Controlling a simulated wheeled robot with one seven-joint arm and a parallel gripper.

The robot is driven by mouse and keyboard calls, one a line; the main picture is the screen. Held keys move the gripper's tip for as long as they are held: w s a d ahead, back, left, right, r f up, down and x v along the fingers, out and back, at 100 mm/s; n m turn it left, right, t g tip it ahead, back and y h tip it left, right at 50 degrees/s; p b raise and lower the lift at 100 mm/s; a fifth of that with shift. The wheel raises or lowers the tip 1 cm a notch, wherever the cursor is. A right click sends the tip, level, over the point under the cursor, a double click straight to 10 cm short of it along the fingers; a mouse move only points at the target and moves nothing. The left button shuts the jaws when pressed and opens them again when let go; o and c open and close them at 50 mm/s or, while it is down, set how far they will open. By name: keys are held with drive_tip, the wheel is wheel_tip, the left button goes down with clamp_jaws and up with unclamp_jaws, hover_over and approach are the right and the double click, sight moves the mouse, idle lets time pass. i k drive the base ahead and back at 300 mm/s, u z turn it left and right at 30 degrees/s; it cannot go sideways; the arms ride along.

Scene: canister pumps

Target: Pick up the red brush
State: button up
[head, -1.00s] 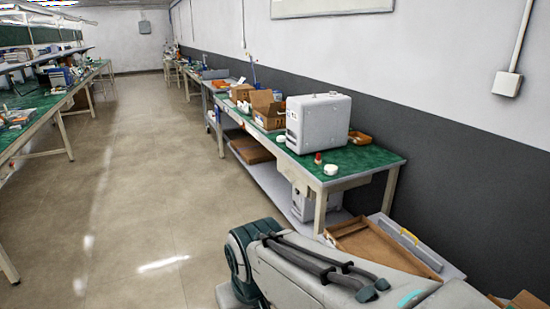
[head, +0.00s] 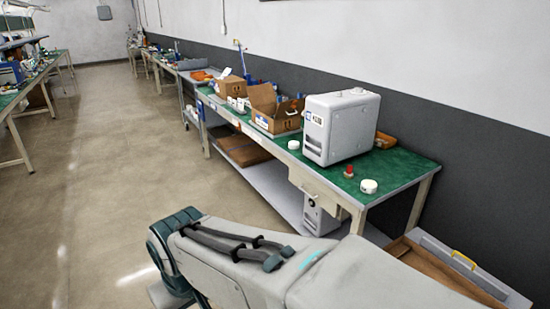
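A small red object (head: 348,171) stands on the green top of the workbench (head: 410,170), near its front edge and just in front of a grey-white machine. It is too small to tell whether it is a brush. No other red brush can be made out. My folded arm (head: 235,262) fills the bottom of the head view, well short of the bench. My gripper is not in view.
A white round piece (head: 369,186) lies right of the red object. The boxy machine (head: 340,126) and open cardboard boxes (head: 277,108) crowd the bench. A brown tray (head: 440,272) stands low at right. The floor (head: 110,160) at left is clear.

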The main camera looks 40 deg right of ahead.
sight(348, 174)
drive_tip(key=z, duration=0.25)
drive_tip(key=i, duration=1.5)
drive_tip(key=z, duration=1.55)
drive_tip(key=i, duration=0.8)
drive_tip(key=z, duration=1.1)
drive_tip(key=i, duration=0.7)
